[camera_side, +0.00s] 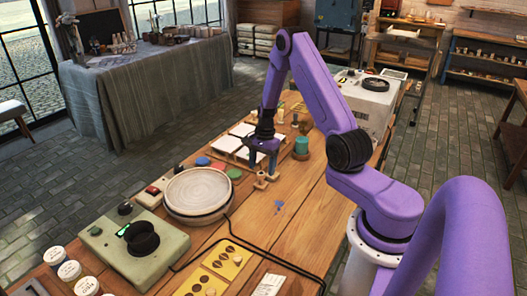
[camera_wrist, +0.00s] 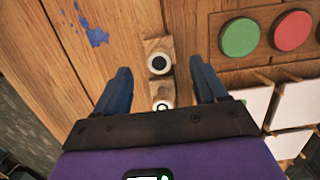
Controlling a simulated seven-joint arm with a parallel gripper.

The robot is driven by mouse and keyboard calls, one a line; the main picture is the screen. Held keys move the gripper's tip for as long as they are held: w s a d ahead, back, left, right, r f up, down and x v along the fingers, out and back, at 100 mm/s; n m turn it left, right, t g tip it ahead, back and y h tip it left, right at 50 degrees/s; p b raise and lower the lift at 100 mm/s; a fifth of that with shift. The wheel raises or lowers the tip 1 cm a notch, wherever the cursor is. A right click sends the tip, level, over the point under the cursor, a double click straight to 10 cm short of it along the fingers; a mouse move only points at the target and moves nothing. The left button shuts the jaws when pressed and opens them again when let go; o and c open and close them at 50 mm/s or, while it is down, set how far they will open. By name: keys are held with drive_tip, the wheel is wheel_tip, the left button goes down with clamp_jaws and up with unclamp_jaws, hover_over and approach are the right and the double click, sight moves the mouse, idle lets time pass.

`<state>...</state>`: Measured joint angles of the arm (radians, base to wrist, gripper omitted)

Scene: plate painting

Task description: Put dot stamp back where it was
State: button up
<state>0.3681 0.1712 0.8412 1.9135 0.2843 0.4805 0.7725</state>
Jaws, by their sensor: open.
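My gripper (camera_side: 263,176) is open and points down over the wooden table. In the wrist view its two dark fingers (camera_wrist: 160,66) stand apart, one on each side of two small wooden stamp-like pieces. The farther piece (camera_wrist: 159,64) has a dark round top with a pale ring and lies between the fingertips, with gaps on both sides. The nearer piece (camera_wrist: 162,105) is partly hidden by the gripper body. I cannot tell which is the dot stamp. In the side view the small wooden pieces (camera_side: 260,184) show right below the fingers.
A round pale plate (camera_side: 198,190) sits left of the gripper, with blue, red and green paint discs (camera_side: 233,173) beside it. A green cylinder (camera_side: 301,145) stands to the right. White sheets or tiles (camera_wrist: 290,143) lie close by. A blue splash (camera_wrist: 95,33) marks the wood.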

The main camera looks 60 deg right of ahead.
drive_tip(key=r, duration=0.6)
drive_tip(key=shift+d+r, duration=0.1)
drive_tip(key=shift+d, duration=0.2)
drive_tip(key=s+a+r+n, duration=0.2)
drive_tip(key=a+r+n, duration=0.1)
drive_tip(key=a+n, duration=0.3)
drive_tip(key=s+a+r+n+h, duration=0.15)
drive_tip(key=a+r+n, duration=0.25)
drive_tip(key=a, duration=0.4)
drive_tip(key=s+a+r+n+y, duration=0.1)
drive_tip(key=s+a+r+n, duration=0.2)
drive_tip(key=a+n, duration=0.3)
drive_tip(key=s+a+r+n, duration=0.2)
drive_tip(key=s+a+n, duration=0.1)
drive_tip(key=s+n, duration=0.4)
drive_tip(key=s+a+r+n, duration=0.3)
drive_tip(key=s+n, duration=0.4)
drive_tip(key=s, duration=0.6)
drive_tip(key=shift+s+a+n+h, duration=0.15)
drive_tip(key=shift+s+n+h, duration=0.2)
drive_tip(key=shift+h, duration=0.1)
